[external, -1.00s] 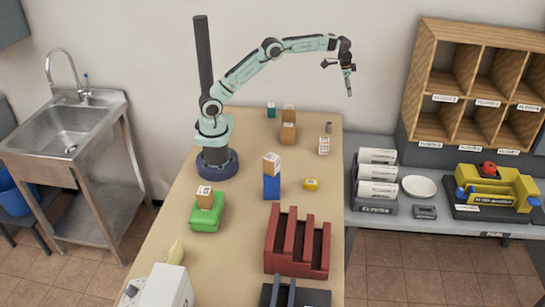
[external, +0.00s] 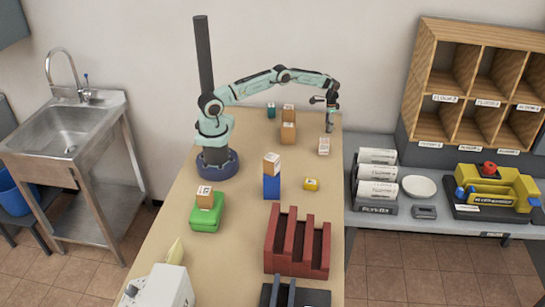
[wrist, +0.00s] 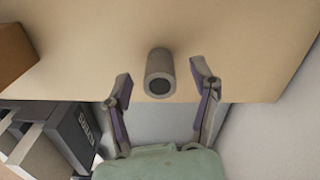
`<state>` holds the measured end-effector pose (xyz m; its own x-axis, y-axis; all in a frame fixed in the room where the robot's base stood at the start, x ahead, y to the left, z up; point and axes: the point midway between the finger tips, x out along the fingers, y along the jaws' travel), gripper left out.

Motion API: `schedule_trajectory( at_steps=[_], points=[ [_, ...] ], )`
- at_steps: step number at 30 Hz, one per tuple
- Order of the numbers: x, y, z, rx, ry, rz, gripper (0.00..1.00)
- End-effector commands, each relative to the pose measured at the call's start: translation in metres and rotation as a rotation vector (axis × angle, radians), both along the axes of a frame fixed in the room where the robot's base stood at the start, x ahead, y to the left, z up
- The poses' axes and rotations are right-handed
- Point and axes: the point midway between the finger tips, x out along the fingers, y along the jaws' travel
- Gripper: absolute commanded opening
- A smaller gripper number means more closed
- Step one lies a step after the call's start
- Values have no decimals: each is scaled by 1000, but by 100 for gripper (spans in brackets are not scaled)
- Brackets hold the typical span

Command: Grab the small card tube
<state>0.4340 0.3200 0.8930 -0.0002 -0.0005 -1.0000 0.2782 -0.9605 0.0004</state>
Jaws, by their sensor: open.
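The small card tube (wrist: 158,72) is a short grey-brown cylinder with a dark open end, seen in the wrist view on the tan table. My gripper (wrist: 160,80) is open, with one finger on each side of the tube and a gap showing on both sides. In the external view my gripper (external: 330,124) points down at the table's far right corner and hides the tube.
A whitish labelled box (external: 323,146) stands just in front of my gripper. Stacked brown boxes (external: 288,132) and a teal item (external: 271,110) stand to the left. The table (external: 322,205) ends close by on the right, beside a grey shelf (external: 410,222).

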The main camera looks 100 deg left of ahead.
Motion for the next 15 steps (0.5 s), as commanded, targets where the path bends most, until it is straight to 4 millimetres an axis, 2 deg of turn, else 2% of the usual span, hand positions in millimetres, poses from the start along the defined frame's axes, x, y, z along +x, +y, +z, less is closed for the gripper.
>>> schedule_trajectory(
  at_steps=[4,6,9,15],
  points=[
    [0,0,0,0,0,0,60],
    [0,0,0,0,0,0,38],
    [0,0,0,0,0,0,14],
    [0,0,0,0,0,0,13]
  ],
)
